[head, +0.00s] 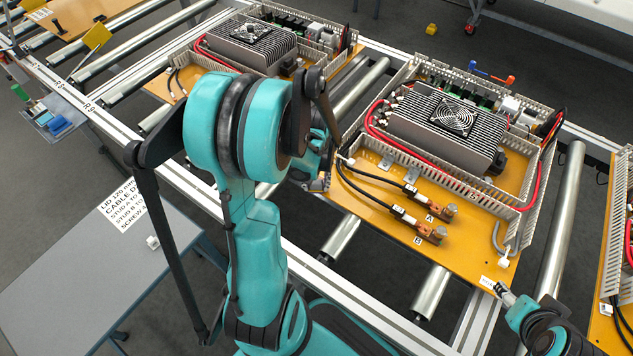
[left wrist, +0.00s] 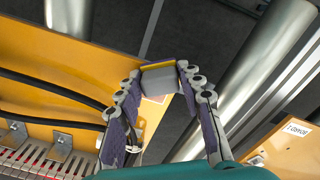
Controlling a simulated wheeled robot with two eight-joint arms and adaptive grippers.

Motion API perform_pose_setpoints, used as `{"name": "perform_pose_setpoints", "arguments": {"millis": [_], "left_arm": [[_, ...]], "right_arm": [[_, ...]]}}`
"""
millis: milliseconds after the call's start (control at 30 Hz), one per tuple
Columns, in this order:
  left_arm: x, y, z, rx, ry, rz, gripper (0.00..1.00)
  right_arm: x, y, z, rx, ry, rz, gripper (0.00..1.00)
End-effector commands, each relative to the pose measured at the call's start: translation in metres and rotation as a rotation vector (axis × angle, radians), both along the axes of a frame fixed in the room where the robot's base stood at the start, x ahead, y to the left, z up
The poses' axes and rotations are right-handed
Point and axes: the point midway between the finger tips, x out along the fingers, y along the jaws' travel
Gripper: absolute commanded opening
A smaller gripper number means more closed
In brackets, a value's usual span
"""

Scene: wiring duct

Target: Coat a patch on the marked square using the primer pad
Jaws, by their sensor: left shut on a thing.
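My left gripper (head: 318,182) is mostly hidden behind my own arm in the head view, by the left edge of the middle orange panel (head: 385,222). In the left wrist view the left gripper (left wrist: 158,80) is shut on the primer pad (left wrist: 161,79), a grey block with a yellow edge. The pad is over the orange panel's edge. A pale pinkish patch, perhaps the marked square (left wrist: 156,98), shows partly beside the pad; the rest is hidden. I cannot tell whether pad and panel touch. My right gripper (head: 503,294) is near the panel's front right corner, its jaws unclear.
Black cables with copper lugs (head: 432,232) lie on the panel, before a slotted wiring duct (head: 430,178) and a finned fan unit (head: 447,125). Metal rollers (head: 431,291) lie below. A grey side table (head: 75,278) with a printed sheet stands at the left.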

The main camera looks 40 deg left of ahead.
Motion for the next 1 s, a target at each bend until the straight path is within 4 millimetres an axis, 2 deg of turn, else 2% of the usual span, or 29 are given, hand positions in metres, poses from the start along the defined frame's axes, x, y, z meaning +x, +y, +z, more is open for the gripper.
{"name": "perform_pose_setpoints", "arguments": {"millis": [233, 533, 800, 1000], "left_arm": [[0.022, 0.002, -0.002, 0.001, -0.001, -0.002, 0.14], [0.034, 0.004, -0.001, 0.000, -0.001, -0.001, 0.14], [0.056, 0.006, 0.000, 0.001, -0.001, -0.001, 0.14], [0.057, 0.006, 0.001, 0.000, 0.000, 0.000, 0.14]], "right_arm": [[0.000, 0.000, -0.004, 0.000, 0.000, 0.000, 0.58], [0.000, 0.000, -0.005, 0.000, 0.000, 0.000, 0.58], [0.000, 0.000, -0.006, 0.000, 0.000, 0.000, 0.58], [0.000, 0.000, -0.006, 0.000, 0.000, 0.000, 0.58]]}}
